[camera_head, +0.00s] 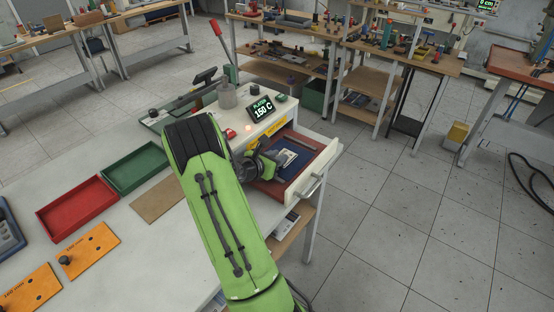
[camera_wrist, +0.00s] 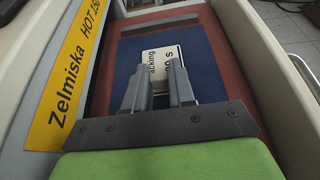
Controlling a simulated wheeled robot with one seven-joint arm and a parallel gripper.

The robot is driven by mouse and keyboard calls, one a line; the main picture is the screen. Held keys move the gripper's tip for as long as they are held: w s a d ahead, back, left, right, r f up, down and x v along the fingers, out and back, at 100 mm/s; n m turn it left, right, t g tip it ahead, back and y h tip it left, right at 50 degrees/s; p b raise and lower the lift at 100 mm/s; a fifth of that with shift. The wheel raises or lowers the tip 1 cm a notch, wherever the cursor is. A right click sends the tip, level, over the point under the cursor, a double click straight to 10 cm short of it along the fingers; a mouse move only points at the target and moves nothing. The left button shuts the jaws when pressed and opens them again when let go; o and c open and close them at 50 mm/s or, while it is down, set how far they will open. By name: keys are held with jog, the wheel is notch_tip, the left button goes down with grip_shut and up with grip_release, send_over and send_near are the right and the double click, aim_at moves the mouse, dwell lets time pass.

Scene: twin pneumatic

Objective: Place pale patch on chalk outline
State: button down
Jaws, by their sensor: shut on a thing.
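The pale patch (camera_wrist: 166,60) is a cream rectangle with dark lettering, partly hidden by the fingers. It also shows in the head view (camera_head: 288,157) over the open drawer. My gripper (camera_wrist: 158,84) is shut on the patch, with one grey finger on each side of it. In the head view my gripper (camera_head: 273,158) reaches into the drawer from the left. A dark blue cloth (camera_wrist: 205,75) lies under the patch on a reddish-brown surface. I cannot tell whether the patch touches the cloth. I cannot make out the chalk outline.
The cream drawer (camera_head: 318,172) sticks out of a heat press with a display (camera_head: 261,108) reading 150 C. A yellow label (camera_wrist: 75,70) lies along its left side. A grey strip (camera_wrist: 160,24) lies past the cloth. Red (camera_head: 76,208) and green (camera_head: 134,167) trays stand on the bench.

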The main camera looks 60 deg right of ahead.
jog(key=shift+s, duration=0.1)
jog(key=c, duration=0.9)
grip_release()
jog(key=shift+c, duration=0.2)
jog(key=shift+r, duration=0.1)
jog(key=w+a+r+m+t+y+p, duration=0.1)
jog(key=a+r+m+t+y, duration=0.4)
jog(key=a, duration=0.9)
jog(key=a+r+m+y, duration=0.3)
jog(key=a+r+m, duration=0.4)
jog(key=a, duration=0.8)
jog(key=s+a+r+m+t+y, duration=0.1)
jog(key=s+a+r+m+y, duration=0.1)
jog(key=s+a, duration=0.2)
jog(key=s+a+r+m+t+y, duration=0.1)
jog(key=s+a+r+m+y, duration=0.1)
jog(key=a, duration=0.9)
jog(key=shift+s+r+t+y, duration=0.2)
jog(key=shift+s+t+y, duration=0.2)
jog(key=shift+s+y, duration=0.55)
